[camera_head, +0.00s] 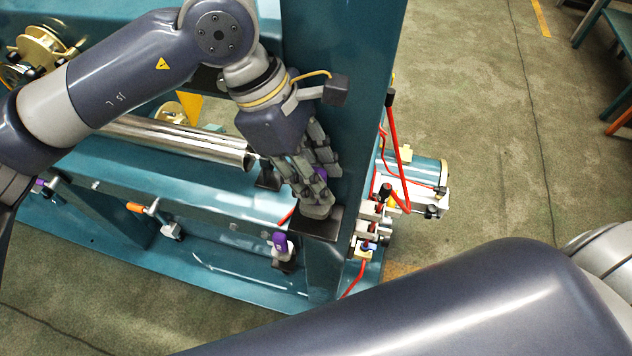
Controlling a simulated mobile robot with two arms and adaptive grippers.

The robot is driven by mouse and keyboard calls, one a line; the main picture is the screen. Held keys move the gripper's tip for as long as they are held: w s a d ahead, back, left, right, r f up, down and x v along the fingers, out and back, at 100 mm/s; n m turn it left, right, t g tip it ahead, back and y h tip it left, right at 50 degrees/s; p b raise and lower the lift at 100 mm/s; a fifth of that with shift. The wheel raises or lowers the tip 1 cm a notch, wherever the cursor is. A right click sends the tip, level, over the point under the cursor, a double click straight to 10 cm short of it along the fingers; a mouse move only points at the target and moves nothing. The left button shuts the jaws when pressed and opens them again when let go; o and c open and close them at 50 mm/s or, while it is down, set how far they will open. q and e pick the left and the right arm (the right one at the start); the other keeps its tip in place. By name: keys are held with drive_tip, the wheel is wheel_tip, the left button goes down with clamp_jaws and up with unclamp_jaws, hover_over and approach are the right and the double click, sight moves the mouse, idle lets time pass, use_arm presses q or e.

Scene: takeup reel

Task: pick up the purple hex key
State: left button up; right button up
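My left gripper (318,193) is pointed down at the dark plate (318,224) on the end of the teal machine. A small purple piece (320,173) shows between its fingers and may be part of the purple hex key; the fingers hide the rest. I cannot tell whether the fingers are shut on it or only around it. Another purple piece (280,241) sits upright on a small bracket low on the machine, below and left of the gripper, apart from it. My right gripper is not in view; only part of my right arm shows at the bottom right.
The teal machine frame (340,60) rises right behind my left gripper. A shiny metal roller (180,142) lies to its left. An orange-handled clamp (137,207) sits lower left. Red hoses (395,150) and a motor (425,172) stand to the right. Open floor (480,110) lies beyond.

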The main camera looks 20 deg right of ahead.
use_arm(q)
clamp_jaws()
drive_tip(key=shift+r, duration=0.1)
drive_tip(key=shift+r+b, duration=0.3)
drive_tip(key=shift+r, duration=0.2)
wheel_tip(320, 180, up, 6)
drive_tip(key=shift+f+b, duration=0.2)
drive_tip(key=shift+b, duration=0.85)
drive_tip(key=s+a+b, duration=0.5)
drive_tip(key=s+a, duration=0.5)
drive_tip(key=s, duration=0.5)
drive_tip(key=shift+r+b, duration=0.15)
drive_tip(key=shift+b, duration=0.25)
